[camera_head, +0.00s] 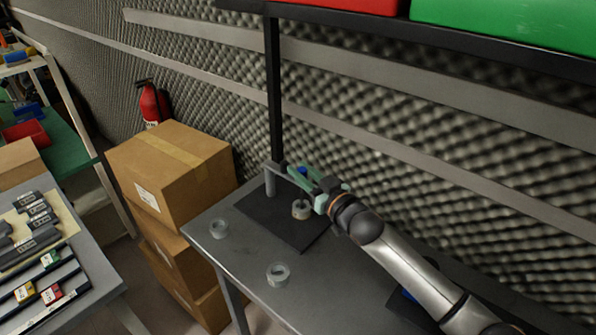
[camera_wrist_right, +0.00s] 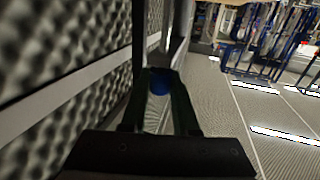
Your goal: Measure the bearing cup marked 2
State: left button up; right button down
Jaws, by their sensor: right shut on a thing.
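A grey gauge stand (camera_head: 270,182) rises from a black mat (camera_head: 262,222) on the grey table. One bearing cup (camera_head: 301,211) stands on the mat, below my right gripper. A second pale ring-shaped cup (camera_head: 219,229) is on the table left of the mat, and a third cup (camera_head: 278,275) is in front of it. I cannot read any number on the cups. My right gripper (camera_head: 303,176), with green fingers, is at the top of the stand, shut on a small blue part. The blue part (camera_wrist_right: 158,85) shows between the fingers in the right wrist view. My left gripper is not in view.
Stacked cardboard boxes (camera_head: 170,165) stand left of the table, against the foam wall. A black upright post (camera_head: 273,90) and a shelf with red and green bins are behind and above. A side table (camera_head: 75,300) with labelled grey pieces is at lower left.

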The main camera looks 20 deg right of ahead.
jog(key=shift+f, duration=0.1)
jog(key=c, duration=0.7)
grip_release()
jog(key=shift+o, duration=0.2)
jog(key=v, duration=1.2)
jog(key=shift+s+b, duration=0.25)
jog(key=shift+b, duration=0.1)
jog(key=shift+d, duration=0.1)
